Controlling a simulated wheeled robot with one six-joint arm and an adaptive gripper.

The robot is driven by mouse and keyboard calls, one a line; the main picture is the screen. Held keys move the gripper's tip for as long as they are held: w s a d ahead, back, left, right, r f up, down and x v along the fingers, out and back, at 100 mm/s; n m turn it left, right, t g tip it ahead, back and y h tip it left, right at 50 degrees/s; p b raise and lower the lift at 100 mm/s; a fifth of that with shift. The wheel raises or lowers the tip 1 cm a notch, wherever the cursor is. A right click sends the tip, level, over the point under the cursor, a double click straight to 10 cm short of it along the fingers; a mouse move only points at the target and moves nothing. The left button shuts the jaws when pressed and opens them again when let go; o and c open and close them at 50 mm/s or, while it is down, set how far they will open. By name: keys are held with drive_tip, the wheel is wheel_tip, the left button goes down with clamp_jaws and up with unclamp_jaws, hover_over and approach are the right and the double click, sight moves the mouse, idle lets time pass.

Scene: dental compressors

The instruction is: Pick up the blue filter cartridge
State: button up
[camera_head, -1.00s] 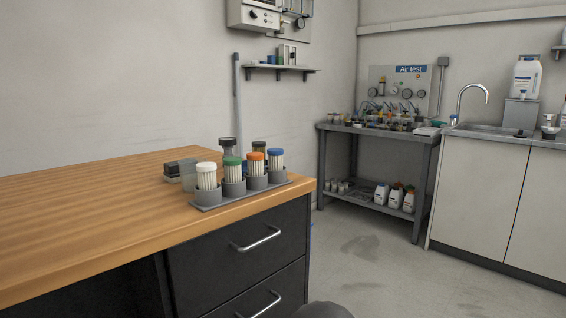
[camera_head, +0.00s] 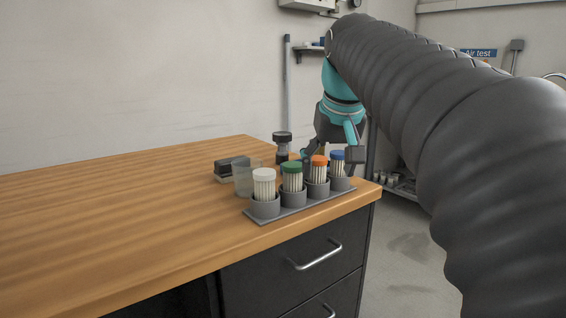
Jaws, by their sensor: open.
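The blue filter cartridge (camera_head: 338,168) has a blue cap and a white pleated body. It stands upright in the rightmost cup of a grey rack (camera_head: 290,207) near the right front corner of the wooden bench. My gripper (camera_head: 332,156) is at the far right end of the rack, with its dark fingers around or just behind the blue cartridge. It is open. I cannot tell whether a finger touches the cartridge. The far finger is partly hidden behind the cartridges.
In the same rack stand cartridges with white (camera_head: 264,183), green (camera_head: 292,176) and orange (camera_head: 319,168) caps. Behind them are a clear cup (camera_head: 246,178), a dark box (camera_head: 232,167) and a black-capped jar (camera_head: 283,146). The left of the wooden bench (camera_head: 110,210) is clear.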

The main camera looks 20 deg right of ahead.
drive_tip(key=m+p, duration=0.1)
drive_tip(key=p, duration=0.1)
approach(340, 153)
drive_tip(key=shift+b+x, duration=1.65)
drive_tip(key=shift+x, duration=3.95)
drive_tip(key=shift+c, duration=0.2)
drive_tip(key=shift+s, duration=0.1)
drive_tip(key=c, duration=1.2)
drive_tip(key=shift+r, duration=0.1)
drive_tip(key=shift+c, duration=0.2)
